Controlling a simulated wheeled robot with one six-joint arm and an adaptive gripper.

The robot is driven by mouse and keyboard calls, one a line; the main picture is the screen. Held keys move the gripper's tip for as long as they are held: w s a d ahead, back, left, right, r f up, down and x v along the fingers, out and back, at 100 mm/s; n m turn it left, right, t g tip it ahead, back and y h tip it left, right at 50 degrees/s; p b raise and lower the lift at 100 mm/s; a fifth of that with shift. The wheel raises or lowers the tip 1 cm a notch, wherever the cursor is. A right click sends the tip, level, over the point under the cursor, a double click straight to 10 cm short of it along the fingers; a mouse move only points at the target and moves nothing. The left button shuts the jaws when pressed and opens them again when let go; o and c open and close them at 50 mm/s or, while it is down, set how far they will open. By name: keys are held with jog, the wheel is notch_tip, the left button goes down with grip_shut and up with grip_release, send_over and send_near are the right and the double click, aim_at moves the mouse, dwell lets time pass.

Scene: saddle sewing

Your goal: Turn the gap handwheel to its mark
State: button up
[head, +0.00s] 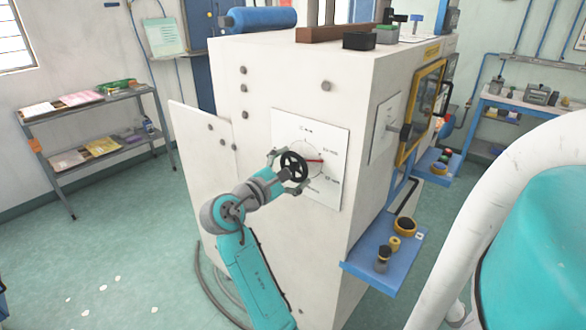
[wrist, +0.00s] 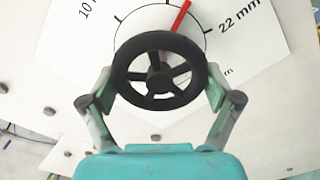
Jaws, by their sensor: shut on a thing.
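The gap handwheel (head: 293,166) is a black spoked wheel on the side of a large white machine. It stands in front of a white dial plate (head: 311,143) with printed mm marks and a red pointer (head: 314,160). My gripper (head: 288,172) is shut on the wheel's rim, one finger on each side. In the wrist view the handwheel (wrist: 160,71) sits between both fingers. The red pointer (wrist: 181,15) there points up and slightly right, between a tick at the top left and the "22 mm" label (wrist: 239,17). The wheel hides the lower dial.
A blue shelf (head: 380,262) with yellow and black knobs juts from the machine's right side. A thin white panel (head: 203,150) stands out at the machine's left. A grey rack (head: 90,130) is at the far left. The green floor (head: 120,260) at left is mostly clear.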

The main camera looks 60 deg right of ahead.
jog(key=m, duration=0.7)
jog(key=shift+r, duration=0.1)
jog(key=m, duration=0.4)
jog(key=shift+r, duration=0.1)
jog(key=m, duration=0.4)
jog(key=shift+r, duration=0.1)
jog(key=m, duration=0.7)
jog(key=shift+s+m, duration=0.1)
jog(key=shift+m, duration=0.3)
jog(key=m, duration=0.3)
jog(key=shift+s, duration=0.1)
jog(key=shift+s+m, duration=0.1)
jog(key=shift+m, duration=2.1)
